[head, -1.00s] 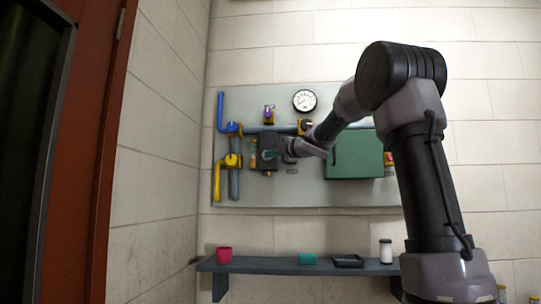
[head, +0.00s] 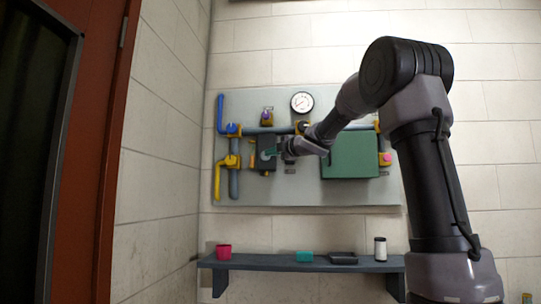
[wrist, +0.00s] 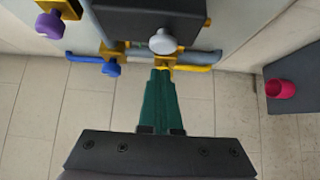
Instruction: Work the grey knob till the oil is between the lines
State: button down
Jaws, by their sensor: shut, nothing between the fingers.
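The grey knob (wrist: 163,41) is round and pale and sticks out from a dark box (wrist: 145,14) in the wrist view. The dark box (head: 266,142) also shows on the wall panel in the head view. My gripper (wrist: 161,72) has green fingers, closed together and empty, with their tips just below the knob in the wrist picture. I cannot tell whether they touch it. A narrow upright strip (head: 252,153) left of the box may be the oil gauge. It is too small to read its level or lines.
Blue (head: 221,112) and yellow (head: 217,184) pipes, a dial (head: 302,102), a purple knob (head: 267,116) and a green box (head: 351,155) crowd the panel (head: 290,196). Below, a shelf (head: 272,263) holds a pink cup (head: 224,251) and other small items.

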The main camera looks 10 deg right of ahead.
jog(key=v, duration=0.8)
jog(key=shift+s, duration=0.15)
dwell(0.5)
